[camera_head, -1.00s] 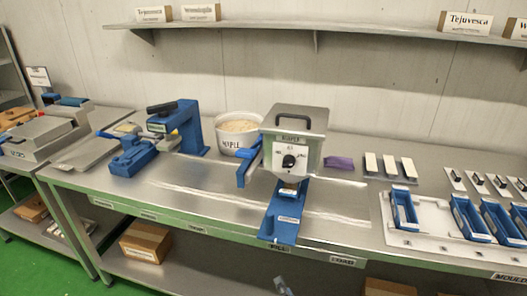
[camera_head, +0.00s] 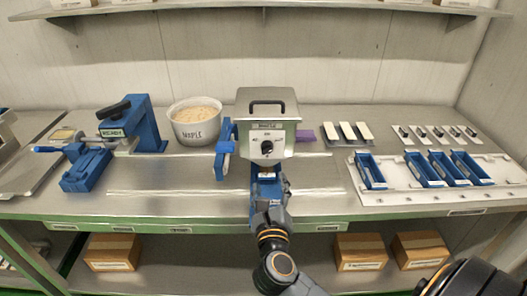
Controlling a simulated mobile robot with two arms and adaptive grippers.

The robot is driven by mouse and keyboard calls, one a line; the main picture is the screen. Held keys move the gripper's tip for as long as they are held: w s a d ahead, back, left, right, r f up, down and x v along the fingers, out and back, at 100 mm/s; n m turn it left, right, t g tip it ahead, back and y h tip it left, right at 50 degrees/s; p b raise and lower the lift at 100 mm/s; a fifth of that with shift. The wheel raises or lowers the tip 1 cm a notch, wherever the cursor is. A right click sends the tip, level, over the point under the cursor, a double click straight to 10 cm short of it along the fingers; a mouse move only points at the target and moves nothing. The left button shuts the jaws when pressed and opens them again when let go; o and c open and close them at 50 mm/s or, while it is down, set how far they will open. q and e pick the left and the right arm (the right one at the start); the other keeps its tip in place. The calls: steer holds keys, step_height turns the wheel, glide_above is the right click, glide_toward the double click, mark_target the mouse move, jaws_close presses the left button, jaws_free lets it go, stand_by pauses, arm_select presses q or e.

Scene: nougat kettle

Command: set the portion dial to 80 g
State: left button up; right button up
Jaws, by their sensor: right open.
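The portion dial (camera_head: 266,147) is a black knob on the pale front face of the metal-topped dispenser (camera_head: 266,110), near the middle of the head view. Small marks stand around the knob; they and its pointer are too small to read. My right gripper (camera_head: 269,197) is open, in front of the dispenser and below the dial, apart from the knob. It partly hides the blue base (camera_head: 267,181) under the dispenser; its fingertips are hard to make out. My left gripper is not in view.
A blue lever (camera_head: 225,150) stands just left of the dispenser. A white bowl labelled MAPLE (camera_head: 195,125) and a blue press (camera_head: 146,125) are further left. A white board (camera_head: 400,203) with blue moulds lies right. Bare steel table (camera_head: 315,185) lies between.

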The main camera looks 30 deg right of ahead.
mark_target(268, 152)
steer(key=p+x, duration=0.3)
steer(key=x, duration=0.9)
steer(key=shift+w+d+r, duration=0.1)
steer(key=shift+w+d, duration=0.05)
steer(key=shift+w, duration=0.2)
steer(key=shift+w+d, duration=0.3)
steer(key=shift+w, duration=0.15)
